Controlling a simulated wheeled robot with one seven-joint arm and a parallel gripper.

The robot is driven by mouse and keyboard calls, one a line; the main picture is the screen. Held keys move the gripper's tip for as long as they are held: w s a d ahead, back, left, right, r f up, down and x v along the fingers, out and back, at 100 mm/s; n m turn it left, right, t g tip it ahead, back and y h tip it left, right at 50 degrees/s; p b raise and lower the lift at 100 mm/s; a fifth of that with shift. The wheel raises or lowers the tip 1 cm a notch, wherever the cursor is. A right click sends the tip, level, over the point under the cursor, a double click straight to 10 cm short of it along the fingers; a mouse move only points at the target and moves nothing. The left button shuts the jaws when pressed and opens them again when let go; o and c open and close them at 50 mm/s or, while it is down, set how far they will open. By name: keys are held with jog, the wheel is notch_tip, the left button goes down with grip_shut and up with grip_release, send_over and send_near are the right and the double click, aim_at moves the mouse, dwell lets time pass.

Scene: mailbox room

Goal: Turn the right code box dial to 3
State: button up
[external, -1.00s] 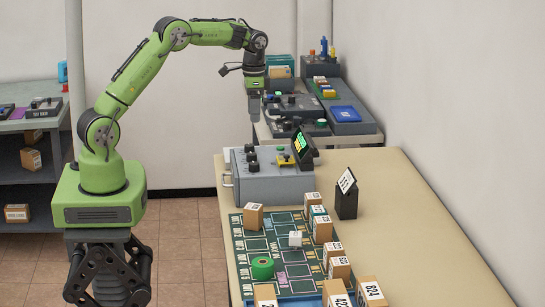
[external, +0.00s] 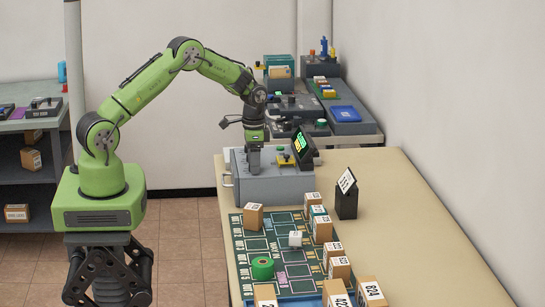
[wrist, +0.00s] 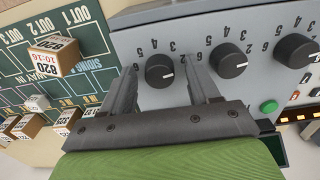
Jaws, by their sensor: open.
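The grey code box (external: 285,188) sits on the long table with a tilted dark screen (external: 305,146) showing green digits. In the wrist view its panel carries three black dials with printed numbers. My gripper (wrist: 160,68) is open, pointing down over the box. Its fingers lie either side of the dial closest to the green mat, the right dial (wrist: 159,70); contact cannot be told. That dial's white mark points toward the right of the picture. The middle dial (wrist: 228,60) and far dial (wrist: 298,56) are outside the fingers. In the external view my gripper (external: 254,170) hides the dials.
A green button (wrist: 268,107) is on the panel beside the dials. A green mat (external: 238,250) with several labelled cartons lies next to the box. A dark sign stand (external: 346,204) is to the right.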

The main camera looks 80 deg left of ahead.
jog(key=shift+c, duration=0.2)
jog(key=c, duration=1)
jog(key=shift+n, duration=0.3)
jog(key=n+b, duration=0.1)
jog(key=n, duration=0.2)
jog(key=shift+r+n+b, duration=0.1)
jog(key=shift+n+b, duration=0.35)
jog(key=shift+n, duration=1.55)
jog(key=o, duration=1)
